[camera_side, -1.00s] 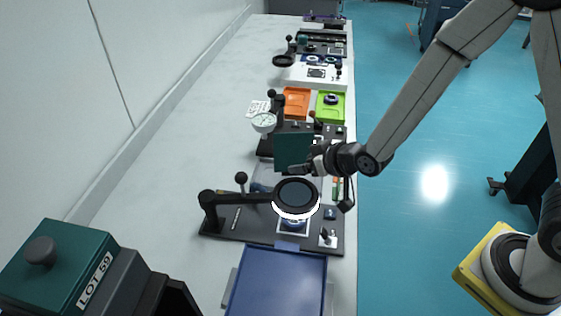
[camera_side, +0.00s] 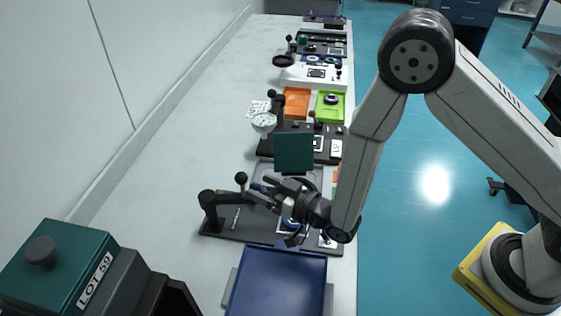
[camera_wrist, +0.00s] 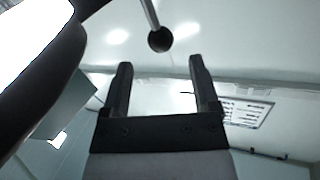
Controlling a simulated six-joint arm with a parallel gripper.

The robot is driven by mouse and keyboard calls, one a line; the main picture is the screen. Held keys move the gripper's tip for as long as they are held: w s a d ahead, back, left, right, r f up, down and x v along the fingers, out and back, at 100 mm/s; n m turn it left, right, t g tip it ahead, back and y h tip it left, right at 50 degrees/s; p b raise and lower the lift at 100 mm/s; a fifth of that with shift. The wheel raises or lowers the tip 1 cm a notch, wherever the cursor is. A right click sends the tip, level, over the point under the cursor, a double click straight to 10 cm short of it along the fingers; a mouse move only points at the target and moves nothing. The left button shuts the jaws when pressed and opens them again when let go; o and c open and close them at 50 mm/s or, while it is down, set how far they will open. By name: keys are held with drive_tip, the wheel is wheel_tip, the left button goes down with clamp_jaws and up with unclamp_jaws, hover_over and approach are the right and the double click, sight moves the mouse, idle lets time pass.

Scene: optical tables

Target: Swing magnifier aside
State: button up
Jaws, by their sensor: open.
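The magnifier's black arm (camera_side: 226,197) runs right from its post on the dark base plate (camera_side: 230,228). A black ball knob (camera_side: 241,178) stands up on a thin stem from this arm. My gripper (camera_side: 262,188) is to the right of the knob, pointing left toward it, and covers most of the lens. In the wrist view my gripper (camera_wrist: 160,64) is open and empty, with its two fingers apart. The knob (camera_wrist: 160,40) shows ahead, between the finger lines and apart from them. The dark lens ring (camera_wrist: 68,82) with a bright area fills the left side.
A blue tray (camera_side: 278,288) lies in front of the base plate. A green panel (camera_side: 294,152) stands just behind my gripper. A dial gauge (camera_side: 264,122) and orange (camera_side: 296,103) and green (camera_side: 330,107) trays are farther back. The bench (camera_side: 160,165) is clear to the left.

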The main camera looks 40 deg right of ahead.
sight(236, 175)
drive_tip(key=shift+w+a, duration=0.1)
drive_tip(key=shift+w, duration=0.05)
drive_tip(key=shift+x, duration=3.7)
clamp_jaws()
